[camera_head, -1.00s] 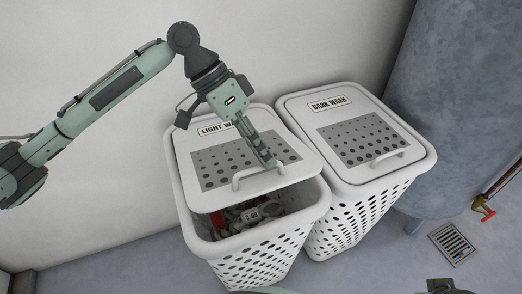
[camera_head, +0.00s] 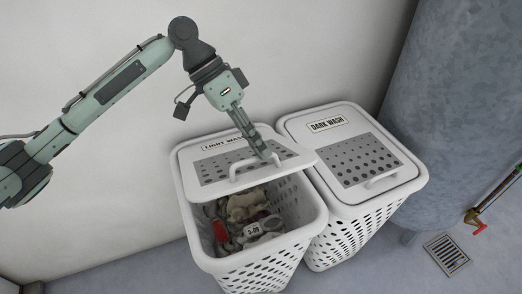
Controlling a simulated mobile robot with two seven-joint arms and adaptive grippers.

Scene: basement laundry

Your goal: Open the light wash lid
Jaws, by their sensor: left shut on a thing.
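The light wash lid (camera_head: 212,168) is white with a grey perforated panel and a "LIGHT WASH" label. It is tilted up, its front edge raised well above the basket rim. The light wash basket (camera_head: 262,262) is white and perforated, with its front part uncovered. My left gripper (camera_head: 265,153) is shut on the lid's white handle (camera_head: 247,165) at the lid's front edge. My right gripper is not in view.
Laundry (camera_head: 247,207) lies inside the light wash basket, with a red item and a tag. The dark wash basket (camera_head: 335,235) stands close at right, lid closed (camera_head: 375,182). A large grey tank (camera_head: 455,110) and a floor drain (camera_head: 447,252) are farther right.

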